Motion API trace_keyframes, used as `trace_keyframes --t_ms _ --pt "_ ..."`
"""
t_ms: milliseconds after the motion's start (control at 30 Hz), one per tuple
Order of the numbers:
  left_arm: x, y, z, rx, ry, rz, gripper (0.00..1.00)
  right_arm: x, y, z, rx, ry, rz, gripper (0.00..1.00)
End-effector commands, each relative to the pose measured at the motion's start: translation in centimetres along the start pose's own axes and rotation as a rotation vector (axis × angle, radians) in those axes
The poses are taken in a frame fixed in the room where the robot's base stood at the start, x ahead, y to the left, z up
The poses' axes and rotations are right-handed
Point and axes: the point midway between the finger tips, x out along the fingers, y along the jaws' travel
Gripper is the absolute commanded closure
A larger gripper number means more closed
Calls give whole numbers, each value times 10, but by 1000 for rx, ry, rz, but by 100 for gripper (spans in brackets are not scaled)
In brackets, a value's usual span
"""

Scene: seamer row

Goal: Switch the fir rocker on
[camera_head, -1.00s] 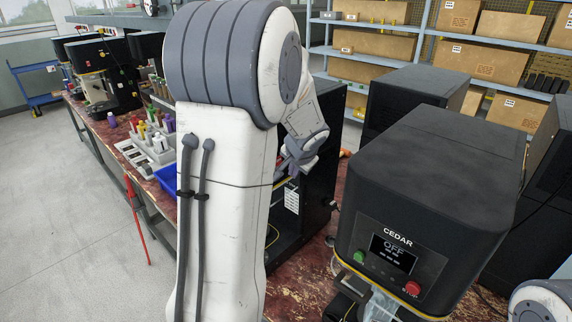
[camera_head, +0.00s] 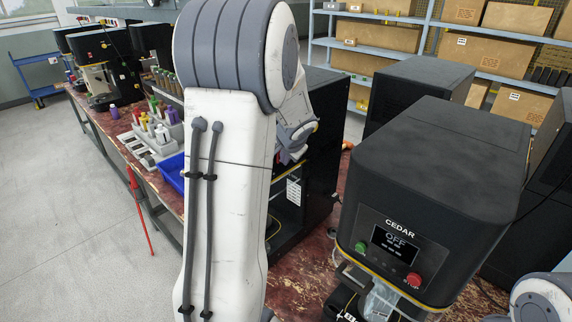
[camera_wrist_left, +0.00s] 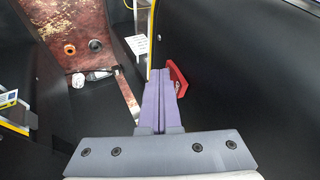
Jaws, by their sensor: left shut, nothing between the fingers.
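A red switch (camera_wrist_left: 179,84), which looks like a rocker, sits on a black machine wall (camera_wrist_left: 235,75) in the left wrist view. My left gripper (camera_wrist_left: 160,72) has its purple fingers shut and empty, just left of the switch. The fingers partly cover its left side, and I cannot tell whether they touch it. In the head view, my left arm hides most of this black machine (camera_head: 322,150), and its fingertips and the switch cannot be made out clearly. No name is readable on it. My right gripper is out of view.
A black machine (camera_head: 440,170) labelled CEDAR, its screen reading OFF, stands to the right. A white label (camera_head: 293,191) is on the machine behind my arm. A blue bin (camera_head: 172,172) and a rack of coloured items (camera_head: 160,130) lie left on the reddish bench. Shelves with boxes stand behind.

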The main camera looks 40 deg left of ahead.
Motion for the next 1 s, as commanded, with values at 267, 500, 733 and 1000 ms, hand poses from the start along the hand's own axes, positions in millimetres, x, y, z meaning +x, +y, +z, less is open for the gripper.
trace_keyframes --t_ms 267,500,733,1000 --pt "-4 -2 -2 -1 -1 1 100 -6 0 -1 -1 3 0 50" --pt "-13 -8 -7 -2 0 0 100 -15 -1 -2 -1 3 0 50" --pt "-15 -9 -8 -2 0 0 100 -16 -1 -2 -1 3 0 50" --pt "-16 -6 -7 -2 0 0 100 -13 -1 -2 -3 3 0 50"
